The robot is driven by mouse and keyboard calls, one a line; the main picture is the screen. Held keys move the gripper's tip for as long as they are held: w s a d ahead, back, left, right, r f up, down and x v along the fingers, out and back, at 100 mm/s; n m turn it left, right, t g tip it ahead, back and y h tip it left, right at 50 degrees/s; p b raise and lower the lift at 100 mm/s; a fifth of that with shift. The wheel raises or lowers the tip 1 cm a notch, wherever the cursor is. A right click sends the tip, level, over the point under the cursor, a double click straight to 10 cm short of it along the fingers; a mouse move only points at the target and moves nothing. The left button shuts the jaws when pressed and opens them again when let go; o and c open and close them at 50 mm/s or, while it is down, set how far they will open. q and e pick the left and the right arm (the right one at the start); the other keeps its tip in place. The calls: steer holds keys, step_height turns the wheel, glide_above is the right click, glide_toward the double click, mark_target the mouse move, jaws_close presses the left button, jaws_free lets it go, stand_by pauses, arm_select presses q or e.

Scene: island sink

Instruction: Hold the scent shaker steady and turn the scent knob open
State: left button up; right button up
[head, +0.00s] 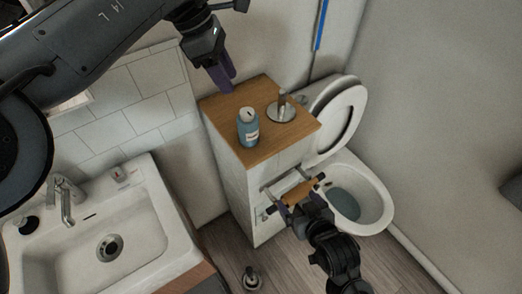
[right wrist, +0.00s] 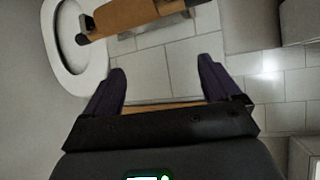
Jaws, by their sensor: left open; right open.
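The scent shaker (head: 249,133) is a blue bottle with a pale label. It stands upright on the wooden top of a white cabinet. Its scent knob (head: 247,114) is the pale round cap with a dark mark on top. My left gripper (head: 226,80) has dark purple fingers and is open, above the back left of the cabinet top, apart from the shaker. My right gripper (head: 300,198) is open, low in front of the cabinet. Its spread fingers also show in the right wrist view (right wrist: 162,88), with nothing seen held between them. The shaker is not seen there.
A metal stand (head: 281,108) is right of the shaker on the wooden top (head: 240,96). A brown roll on a holder (head: 303,189) is by my right gripper. An open toilet (head: 368,212) stands right, a sink (head: 140,268) left. A small item (head: 252,279) is on the floor.

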mark_target(246, 124)
steer(key=w+a+r+t+y, duration=0.1)
steer(key=w+a+r+t, duration=0.1)
steer(key=w+a+r, duration=0.1)
steer(key=w+a+r+t+y, duration=0.1)
steer(key=w+a+r+t, duration=0.1)
steer(key=r, duration=0.3)
steer(key=w+a+r+n+t+y, duration=0.1)
steer(key=w+a+r, duration=0.2)
steer(key=a+r, duration=0.1)
steer(key=shift+w+a+r+t, duration=0.15)
steer(key=shift+w+r+t, duration=0.1)
steer(key=shift+w+t, duration=0.15)
steer(key=shift+w+a, duration=0.15)
steer(key=shift+a, duration=0.1)
steer(key=x, duration=1)
steer(key=shift+f, duration=0.1)
